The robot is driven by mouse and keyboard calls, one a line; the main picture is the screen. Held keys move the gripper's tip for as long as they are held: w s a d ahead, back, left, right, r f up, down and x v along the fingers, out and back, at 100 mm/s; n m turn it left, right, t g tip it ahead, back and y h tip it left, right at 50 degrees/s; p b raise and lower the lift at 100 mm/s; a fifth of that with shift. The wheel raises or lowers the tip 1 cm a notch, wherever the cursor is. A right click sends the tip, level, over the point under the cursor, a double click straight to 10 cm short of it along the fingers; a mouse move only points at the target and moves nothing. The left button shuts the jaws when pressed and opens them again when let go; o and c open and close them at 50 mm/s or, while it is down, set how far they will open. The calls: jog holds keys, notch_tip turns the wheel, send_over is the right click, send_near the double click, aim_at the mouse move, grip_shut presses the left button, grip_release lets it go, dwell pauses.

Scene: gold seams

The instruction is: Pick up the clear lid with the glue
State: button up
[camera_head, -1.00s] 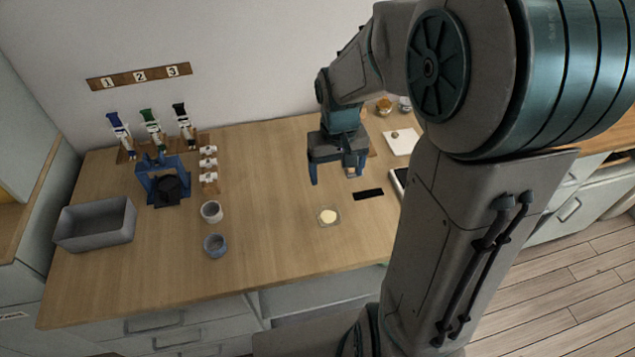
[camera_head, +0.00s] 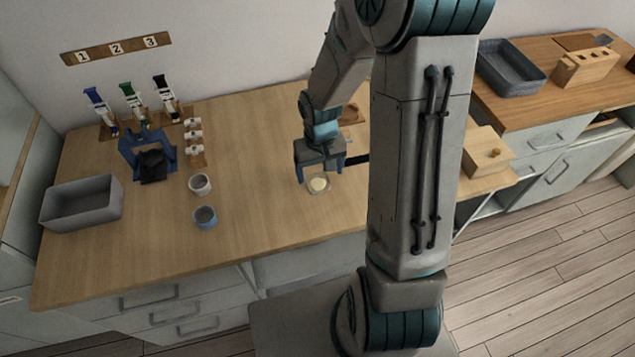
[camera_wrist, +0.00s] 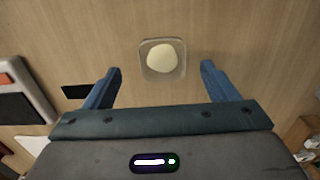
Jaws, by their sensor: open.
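The clear lid (camera_head: 311,190) lies flat on the wooden counter with a pale, cream-coloured pool of glue (camera_head: 319,184) on it. In the wrist view the lid (camera_wrist: 148,73) is a small square with rounded corners, and the round glue (camera_wrist: 162,58) fills much of it. My gripper (camera_head: 320,177) is open and empty, close above the lid in the head view. In the wrist view my gripper (camera_wrist: 162,70) has its blue fingers apart, one on each side of the lid, with a gap on both sides. Finger height above the counter is hard to tell.
A white cup (camera_head: 200,185) and a blue-grey cup (camera_head: 205,217) stand left of the lid. A grey bin (camera_head: 82,203) and a blue stand (camera_head: 147,154) are farther left. A black strip (camera_wrist: 75,91) lies beside the left finger. The counter between cups and lid is clear.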

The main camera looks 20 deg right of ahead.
aim_at(319, 186)
jog(key=shift+s+a+f, duration=0.1)
jog(key=shift+a+f, duration=0.1)
jog(key=shift+f, duration=1.65)
jog(key=c, duration=1)
jog(key=shift+r, duration=0.1)
jog(key=shift+c, duration=0.2)
